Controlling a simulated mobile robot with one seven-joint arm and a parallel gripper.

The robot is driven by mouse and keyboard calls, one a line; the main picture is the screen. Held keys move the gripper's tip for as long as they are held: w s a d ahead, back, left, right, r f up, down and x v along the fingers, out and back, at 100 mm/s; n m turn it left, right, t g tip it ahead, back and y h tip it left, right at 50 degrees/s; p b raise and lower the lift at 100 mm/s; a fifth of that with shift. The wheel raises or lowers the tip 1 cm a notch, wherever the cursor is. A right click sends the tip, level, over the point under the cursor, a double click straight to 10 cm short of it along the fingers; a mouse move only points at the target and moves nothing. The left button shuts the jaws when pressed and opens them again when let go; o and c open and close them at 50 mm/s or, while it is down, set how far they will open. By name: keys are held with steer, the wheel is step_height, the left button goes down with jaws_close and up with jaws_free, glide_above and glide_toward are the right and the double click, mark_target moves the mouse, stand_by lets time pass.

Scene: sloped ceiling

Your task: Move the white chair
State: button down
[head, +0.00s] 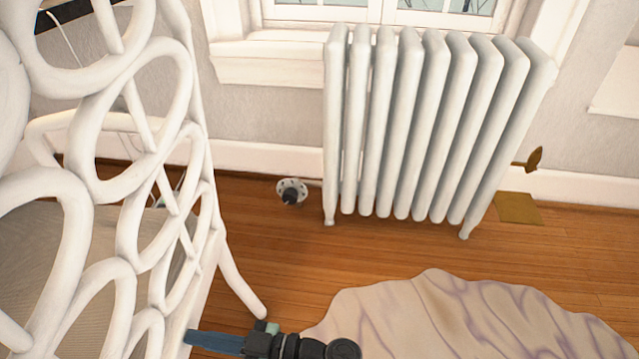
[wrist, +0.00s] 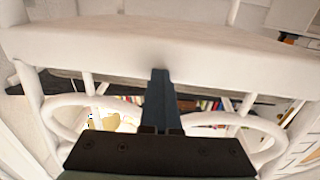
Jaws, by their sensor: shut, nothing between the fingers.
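The white chair (head: 165,130) fills the left side of the head view, with its open back of white loops and a leg splayed out onto the floor. My gripper (head: 192,338) is low in the head view, its dark blue fingers pointing left at the chair's lower edge. In the wrist view my gripper (wrist: 159,74) is shut with nothing between the fingers. Its tips are at the pale chair rail (wrist: 160,42), with white loops on both sides. I cannot tell whether the tips touch the chair. Much of the chair is outside the head view.
A white radiator (head: 425,125) stands by the wall below the window. A round valve-like fitting (head: 291,191) is on the floor left of it. A pale, purple-veined rug (head: 470,320) lies at the front right. Bare wooden floor (head: 270,245) lies between chair and radiator.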

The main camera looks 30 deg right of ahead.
steer(key=b+v, duration=0.1)
steer(key=v, duration=0.8)
steer(key=shift+b, duration=0.3)
steer(key=shift+s, duration=0.1)
